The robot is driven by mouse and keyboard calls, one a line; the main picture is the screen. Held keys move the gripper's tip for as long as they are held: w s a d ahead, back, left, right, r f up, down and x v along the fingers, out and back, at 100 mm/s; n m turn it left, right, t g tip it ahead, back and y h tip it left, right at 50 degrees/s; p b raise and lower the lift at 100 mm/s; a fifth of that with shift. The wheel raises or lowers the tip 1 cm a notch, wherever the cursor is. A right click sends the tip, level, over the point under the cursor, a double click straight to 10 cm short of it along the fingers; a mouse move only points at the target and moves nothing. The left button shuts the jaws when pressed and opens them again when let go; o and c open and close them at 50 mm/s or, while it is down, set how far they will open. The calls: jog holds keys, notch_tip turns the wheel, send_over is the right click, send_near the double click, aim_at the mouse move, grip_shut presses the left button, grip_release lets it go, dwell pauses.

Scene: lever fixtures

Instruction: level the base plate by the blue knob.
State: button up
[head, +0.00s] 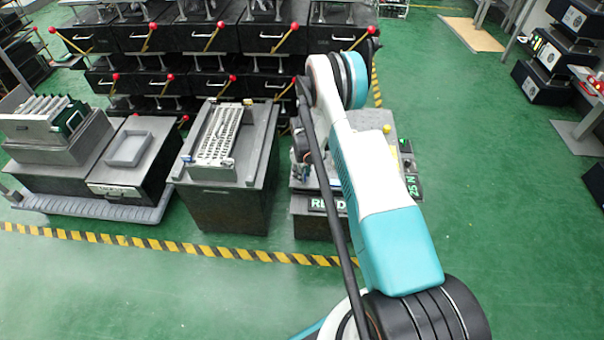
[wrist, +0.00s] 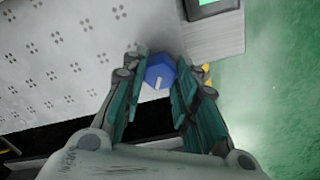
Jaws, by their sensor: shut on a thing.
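The blue knob (wrist: 158,68) shows in the wrist view at the edge of a pale grey plate with groups of small dark holes, which looks like the base plate (wrist: 62,62). A light mark runs across the knob's near face. My gripper (wrist: 161,74) has its two teal-padded fingers on either side of the knob, shut on it. In the head view my arm covers most of the right-hand fixture (head: 385,153), and the gripper's grip there is hidden. I cannot tell whether the plate is level.
A green-lit display (wrist: 210,6) sits beside the plate in the wrist view. In the head view a middle stand (head: 225,200) with a slotted plate and a bench with a grey tray (head: 128,148) stand left. Red-knobbed levers (head: 232,78) line the back.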

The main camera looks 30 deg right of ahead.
jog(key=o, duration=1.1)
jog(key=shift+r, duration=0.1)
notch_tip(320, 180, up, 12)
jog(key=shift+f, duration=0.1)
jog(key=s+a+r+m+t, duration=0.1)
jog(key=s+a+r, duration=0.25)
jog(key=r, duration=0.65)
jog(key=s+a+r+m+t, duration=0.15)
jog(key=a+r, duration=0.25)
jog(key=r, duration=0.6)
jog(key=s+a+r+t, duration=0.1)
jog(key=s+a+r, duration=0.25)
jog(key=r, duration=0.75)
jog(key=s+a+r+m+t, duration=0.1)
jog(key=s+a+r, duration=0.1)
jog(key=s, duration=0.5)
jog(key=s+a+r+t, duration=0.1)
jog(key=s+a+r, duration=0.1)
jog(key=s, duration=0.6)
jog(key=s+a+r+m+t, duration=0.1)
jog(key=s+a+r, duration=0.1)
jog(key=s+a, duration=0.2)
jog(key=shift+s+a+r+m+t, duration=0.15)
jog(key=shift+s+m+t, duration=0.05)
jog(key=shift+s, duration=0.75)
jog(key=shift+s+a+r+m+t, duration=0.15)
jog(key=shift+s, duration=0.8)
